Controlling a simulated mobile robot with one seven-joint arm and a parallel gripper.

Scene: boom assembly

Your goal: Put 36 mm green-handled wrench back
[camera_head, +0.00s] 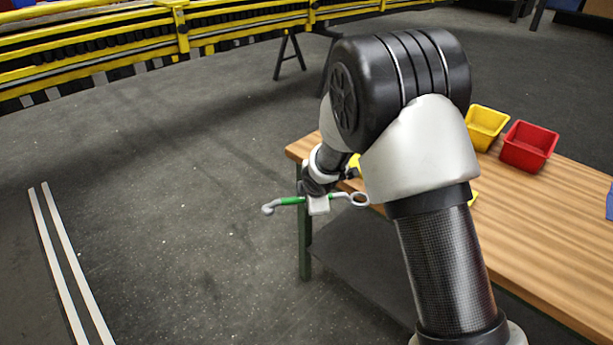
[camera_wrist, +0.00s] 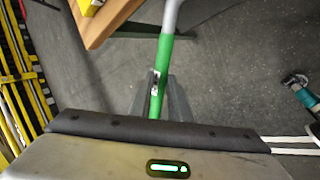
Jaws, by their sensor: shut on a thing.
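The green-handled wrench (camera_head: 291,201) is held out level past the left end of the wooden table. It has an open end at the left and a ring end at the right. My gripper (camera_head: 318,203) is shut on its green handle near the middle. In the wrist view, the green handle (camera_wrist: 164,64) runs up between my gripper's fingers (camera_wrist: 158,100), with its grey shank going out of the top edge. The size marking cannot be read. My arm covers part of the table, and no holder for the wrench is clearly seen.
The wooden table (camera_head: 545,225) stands at the right; its corner (camera_wrist: 98,30) shows in the wrist view. A yellow bin (camera_head: 486,127) and a red bin (camera_head: 529,147) sit on it. A yellow barrier (camera_head: 215,28) runs along the back.

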